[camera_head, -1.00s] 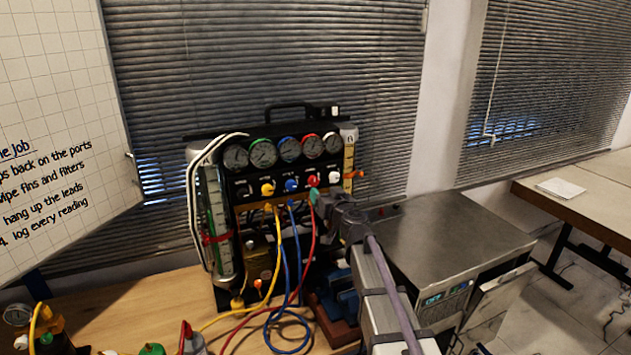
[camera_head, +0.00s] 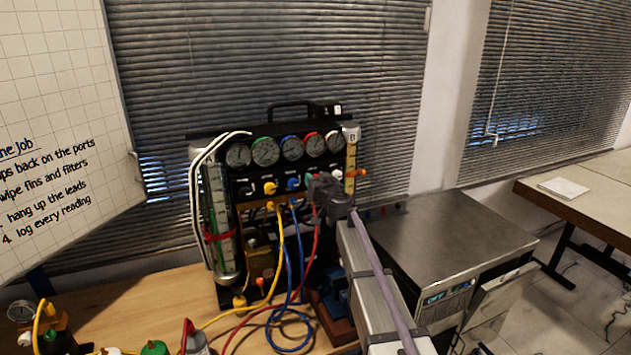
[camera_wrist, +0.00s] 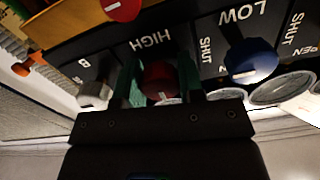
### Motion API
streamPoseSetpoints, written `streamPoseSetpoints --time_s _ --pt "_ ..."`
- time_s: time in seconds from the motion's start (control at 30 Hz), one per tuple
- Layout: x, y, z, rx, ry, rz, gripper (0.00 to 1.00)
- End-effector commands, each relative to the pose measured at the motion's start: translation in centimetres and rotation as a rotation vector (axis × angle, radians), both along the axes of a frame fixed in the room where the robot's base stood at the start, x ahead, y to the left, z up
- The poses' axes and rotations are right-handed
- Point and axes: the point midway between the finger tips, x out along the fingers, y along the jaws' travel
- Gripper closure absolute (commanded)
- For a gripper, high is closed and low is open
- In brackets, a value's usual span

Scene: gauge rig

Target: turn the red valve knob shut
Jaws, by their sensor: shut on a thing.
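The red valve knob (camera_wrist: 160,82) sits on the dark panel beside the HIGH label in the wrist view, with a pale mark on its rim. The green fingers of my gripper (camera_wrist: 159,84) are on either side of it, shut on it. In the head view my gripper (camera_head: 311,182) is at the right part of the gauge panel (camera_head: 248,203) and hides the knob. The blue knob (camera_wrist: 250,60) beside the LOW label is right of my gripper in the wrist view.
A yellow knob (camera_head: 270,188) and a white knob (camera_head: 337,174) are on the same panel. Yellow, blue and red hoses (camera_head: 316,240) hang below it close to my arm. A steel-topped unit (camera_head: 440,235) stands at the right.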

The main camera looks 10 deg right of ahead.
Motion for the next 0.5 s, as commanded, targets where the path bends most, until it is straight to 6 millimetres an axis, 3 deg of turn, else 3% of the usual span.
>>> streamPoseSetpoints --time_s 0.2,0.5 --pt "-0.01 0.0 0.0 0.0 0.0 0.0 0.88" --pt "-0.02 0.0 0.0 0.033 0.007 0.0 0.88"
